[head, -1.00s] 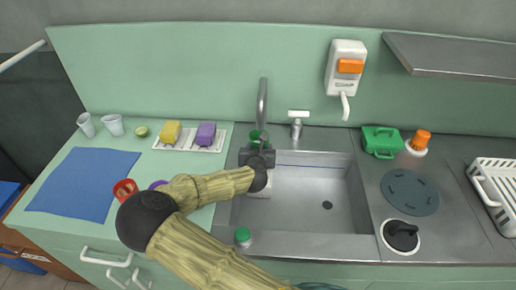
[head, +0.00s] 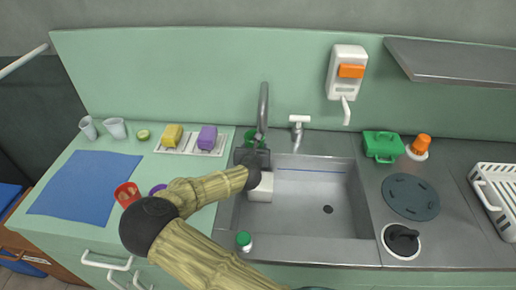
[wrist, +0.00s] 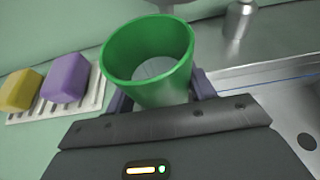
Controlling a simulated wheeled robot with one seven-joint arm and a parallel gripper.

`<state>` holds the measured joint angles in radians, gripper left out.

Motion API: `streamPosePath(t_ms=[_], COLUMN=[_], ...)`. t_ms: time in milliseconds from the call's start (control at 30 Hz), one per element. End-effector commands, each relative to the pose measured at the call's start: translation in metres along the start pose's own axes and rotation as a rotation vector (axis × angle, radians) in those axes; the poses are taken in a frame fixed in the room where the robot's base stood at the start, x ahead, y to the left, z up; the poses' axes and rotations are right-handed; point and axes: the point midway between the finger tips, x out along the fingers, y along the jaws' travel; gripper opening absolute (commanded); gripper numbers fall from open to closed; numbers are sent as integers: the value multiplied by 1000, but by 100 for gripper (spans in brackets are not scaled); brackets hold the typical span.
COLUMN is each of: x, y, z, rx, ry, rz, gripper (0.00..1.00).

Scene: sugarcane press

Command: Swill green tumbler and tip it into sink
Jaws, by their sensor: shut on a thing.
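The green tumbler (wrist: 148,58) sits upright between the jaws of my gripper (wrist: 160,98) in the wrist view, its open mouth facing the camera. Its inside looks empty, with a pale grey bottom. In the head view the tumbler (head: 251,138) shows only in part behind my gripper (head: 252,158), beside the tap spout at the sink's left back edge. The steel sink (head: 300,215) lies to the right of my gripper, with a drain hole in its floor.
The curved tap (head: 263,108) rises close by my gripper. A yellow sponge (head: 172,135) and a purple sponge (head: 207,138) lie on a white rack to the left. A green-capped jar (head: 244,241) stands at the front rim.

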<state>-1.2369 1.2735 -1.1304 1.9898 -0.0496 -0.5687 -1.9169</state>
Motion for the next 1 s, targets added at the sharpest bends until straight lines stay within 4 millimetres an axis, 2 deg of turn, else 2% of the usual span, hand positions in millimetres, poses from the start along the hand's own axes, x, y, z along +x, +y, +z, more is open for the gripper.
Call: streamPosePath(t_ms=[233,500,800,1000], x=[-2,-18,-18,-18], y=[-1,-2,-3,-16], z=[0,-7,-7,-7], rx=[0,-1,1,0], ry=[0,0,-1,-1], rz=[-1,-3,-4,-5], gripper=[24,24,24,24])
